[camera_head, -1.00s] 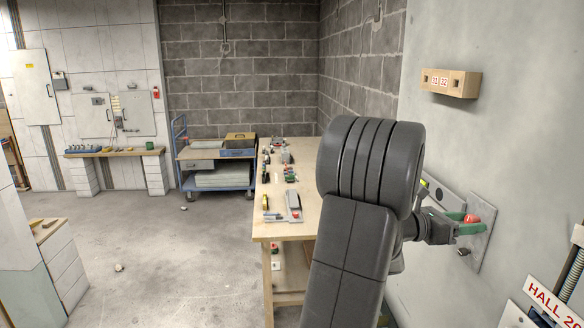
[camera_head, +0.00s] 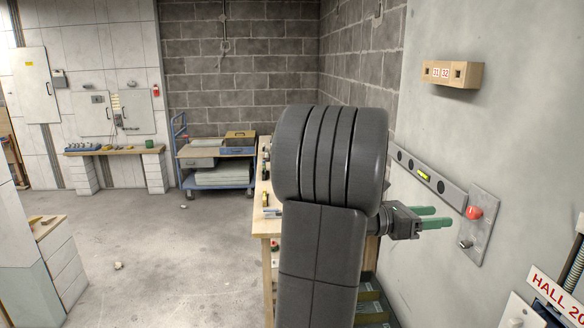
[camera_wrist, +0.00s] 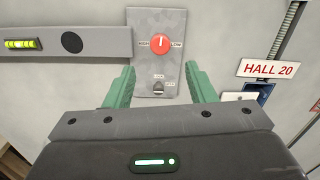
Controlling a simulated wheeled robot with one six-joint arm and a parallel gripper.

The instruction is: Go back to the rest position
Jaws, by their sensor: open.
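My gripper (camera_head: 432,217) is open and empty, its green fingers pointing right toward the wall, a little left of a grey metal plate (camera_head: 483,238). In the wrist view the two green fingers (camera_wrist: 160,87) stand wide apart, with the plate (camera_wrist: 174,75) showing between them. The plate carries a red knob (camera_wrist: 160,44) marked HIGH and LOW, and a small switch (camera_wrist: 158,86) below it. The red knob also shows in the head view (camera_head: 474,212). My dark arm fills the middle of the head view and hides part of the workbench.
A spirit level (camera_head: 428,178) is on the wall left of the plate. A wooden block (camera_head: 452,74) labelled 31 and 32 is above. A HALL 20 sign (camera_head: 556,296) is at lower right. The wooden workbench (camera_head: 268,228) stands behind my arm. The floor at left is mostly clear.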

